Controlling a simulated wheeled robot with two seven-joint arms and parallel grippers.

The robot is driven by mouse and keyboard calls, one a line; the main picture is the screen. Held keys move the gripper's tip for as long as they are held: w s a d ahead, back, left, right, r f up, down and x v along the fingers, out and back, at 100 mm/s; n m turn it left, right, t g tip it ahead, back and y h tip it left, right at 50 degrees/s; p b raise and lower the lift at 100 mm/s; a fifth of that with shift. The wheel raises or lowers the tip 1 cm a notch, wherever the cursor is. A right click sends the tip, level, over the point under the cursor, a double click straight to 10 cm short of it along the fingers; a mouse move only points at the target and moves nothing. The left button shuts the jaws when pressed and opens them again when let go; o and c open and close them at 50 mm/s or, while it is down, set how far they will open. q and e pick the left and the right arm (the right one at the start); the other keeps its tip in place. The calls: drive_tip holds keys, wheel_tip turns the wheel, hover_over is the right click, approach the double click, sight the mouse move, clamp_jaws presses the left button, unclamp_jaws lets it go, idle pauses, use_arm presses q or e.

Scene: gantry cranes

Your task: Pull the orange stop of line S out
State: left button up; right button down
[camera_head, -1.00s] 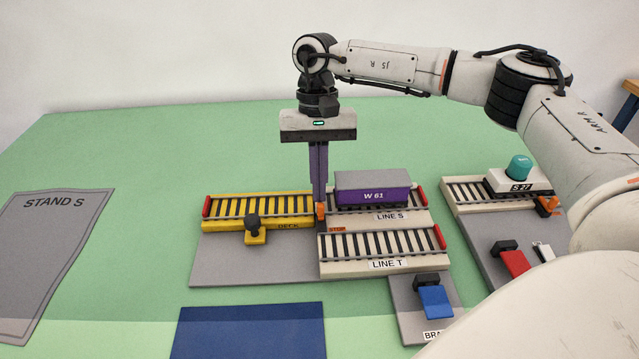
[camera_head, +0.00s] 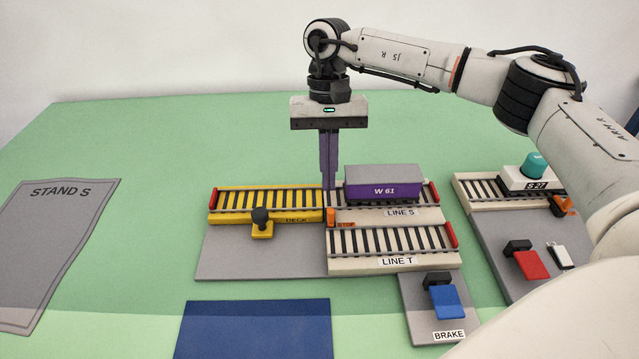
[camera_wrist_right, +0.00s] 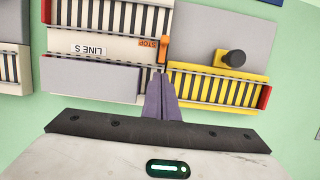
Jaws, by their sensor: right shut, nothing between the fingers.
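The orange stop (camera_head: 331,216) of line S is at the left end of line S (camera_head: 425,213), by the STOP label and the yellow deck (camera_head: 225,213). It sits on the near side of the rails and also shows in the right wrist view (camera_wrist_right: 163,49). My right gripper (camera_head: 329,187) points down just behind the stop, its purple fingers together and empty. In the wrist view its fingertips (camera_wrist_right: 160,76) are near the rail joint, apart from the stop. Purple wagon W 61 (camera_head: 384,190) stands on line S. My left gripper is not in view.
Line T (camera_head: 345,265) lies in front of line S. A black knob (camera_head: 261,217) stands at the deck's front. The blue brake lever (camera_head: 445,302), the red lever (camera_head: 531,264) and wagon S 27 (camera_head: 528,179) are to the right. The green table behind is clear.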

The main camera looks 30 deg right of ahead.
drive_tip(key=v, duration=0.9)
drive_tip(key=shift+r, duration=0.35)
drive_tip(key=shift+d, duration=0.1)
